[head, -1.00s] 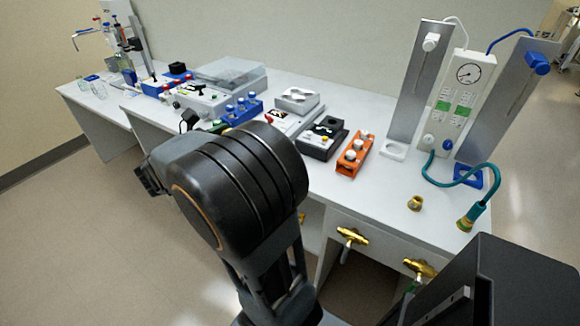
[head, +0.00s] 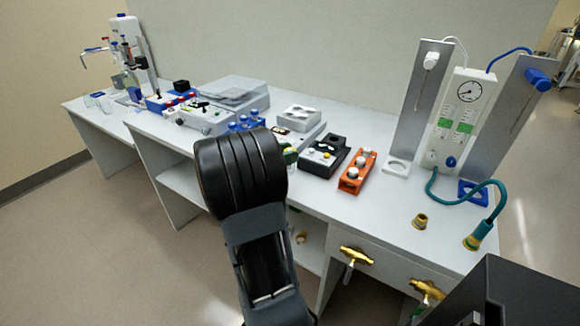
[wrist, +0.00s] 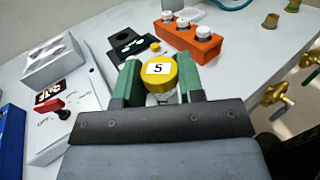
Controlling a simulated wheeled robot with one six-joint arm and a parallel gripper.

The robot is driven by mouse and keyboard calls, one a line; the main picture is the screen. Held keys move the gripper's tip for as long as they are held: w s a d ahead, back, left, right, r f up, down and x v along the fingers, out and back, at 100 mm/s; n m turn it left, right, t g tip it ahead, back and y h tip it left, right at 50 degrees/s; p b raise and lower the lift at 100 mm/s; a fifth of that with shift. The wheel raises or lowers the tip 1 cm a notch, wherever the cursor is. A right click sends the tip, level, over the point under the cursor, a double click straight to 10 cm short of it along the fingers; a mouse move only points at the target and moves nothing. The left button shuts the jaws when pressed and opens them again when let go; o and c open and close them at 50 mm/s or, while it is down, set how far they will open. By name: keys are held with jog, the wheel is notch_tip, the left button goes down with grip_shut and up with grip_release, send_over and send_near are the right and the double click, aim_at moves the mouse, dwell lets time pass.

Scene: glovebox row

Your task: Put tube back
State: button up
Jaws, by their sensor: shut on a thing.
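My gripper (wrist: 160,85) is shut on a tube with a yellow cap marked 5 (wrist: 158,70), held between its two green fingers. The cap faces the wrist camera, and most of the tube's body is hidden below it. In the head view my arm hides the tube and most of the gripper; only a bit of green shows by the bench edge. An orange rack (head: 357,172) with white-capped tubes lies ahead and to the right; it also shows in the wrist view (wrist: 195,42). A grey block with dark wells (wrist: 55,62) is at left.
A black device with a yellow knob (head: 322,158) stands beside the orange rack. A grey device with a red switch (wrist: 62,110) is left of the gripper. Brass valves (head: 356,256) stick out of the bench front. The bench between orange rack and brass fitting (head: 420,221) is clear.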

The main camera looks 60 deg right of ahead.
jog(key=shift+d+f, duration=0.65)
jog(key=shift+f, duration=0.1)
jog(key=shift+d+f+b, duration=0.2)
jog(key=shift+f+b, duration=0.1)
jog(key=shift+f, duration=1.45)
jog(key=shift+f, duration=0.15)
jog(key=o, duration=1)
